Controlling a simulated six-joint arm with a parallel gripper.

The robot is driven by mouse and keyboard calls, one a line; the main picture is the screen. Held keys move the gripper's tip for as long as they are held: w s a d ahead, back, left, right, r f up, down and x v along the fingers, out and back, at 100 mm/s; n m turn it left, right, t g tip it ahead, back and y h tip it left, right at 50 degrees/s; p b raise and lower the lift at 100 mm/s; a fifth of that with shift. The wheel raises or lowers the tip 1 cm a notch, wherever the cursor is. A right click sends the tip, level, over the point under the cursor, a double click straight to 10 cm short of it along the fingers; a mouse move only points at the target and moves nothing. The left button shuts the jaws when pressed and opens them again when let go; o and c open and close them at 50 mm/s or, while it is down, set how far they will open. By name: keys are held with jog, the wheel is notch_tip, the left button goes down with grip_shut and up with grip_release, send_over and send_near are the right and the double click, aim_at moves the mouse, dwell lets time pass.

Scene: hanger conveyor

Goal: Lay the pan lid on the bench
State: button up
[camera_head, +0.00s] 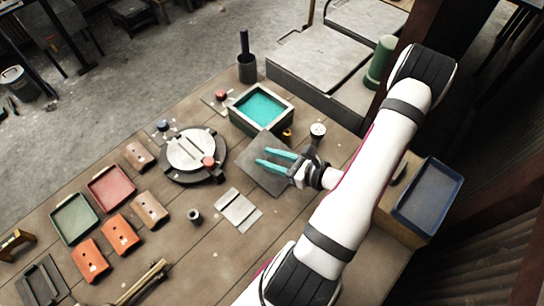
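No object is clearly recognisable as a pan lid. The nearest in shape is a round pale disc (184,153) in a dark round base at the middle left, with a red knob at its lower right; I cannot tell if it is the lid. The wooden bench (165,225) fills the lower left. My gripper (262,158) has teal fingers pointing left, spread apart with nothing visible between them. It is over a flat dark grey plate (272,183), right of the disc and apart from it. My arm hides part of the bench's right side.
A teal-filled tray (237,121) stands just behind my gripper. A dark cup (246,73) is farther back. Red and green trays (110,180), orange blocks (90,262) and a small dark cylinder (194,216) occupy the left. A blue-grey bin (429,222) is at right. Bare wood lies between items.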

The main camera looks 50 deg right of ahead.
jog(key=shift+o, duration=0.3)
jog(key=v, duration=1.6)
jog(key=shift+w, duration=0.1)
jog(key=w+a+r+n+g+y, duration=0.3)
jog(key=w+a+n+g, duration=0.1)
jog(key=a+n+g, duration=0.15)
jog(key=w+a+r+n+g+y, duration=0.3)
jog(key=w+a+r+n+g, duration=0.1)
jog(key=a+n, duration=0.3)
jog(key=s+a+r+n+g+h, duration=0.2)
jog(key=a+n+h, duration=0.1)
jog(key=a+n, duration=0.3)
jog(key=s+a+r+n+g+h, duration=0.2)
jog(key=a+r+n+h, duration=0.1)
jog(key=a+n, duration=0.4)
jog(key=n, duration=0.3)
jog(key=shift+s+a+n+h, duration=0.25)
jog(key=shift+s+n+h, duration=0.05)
jog(key=shift+s+n, duration=0.1)
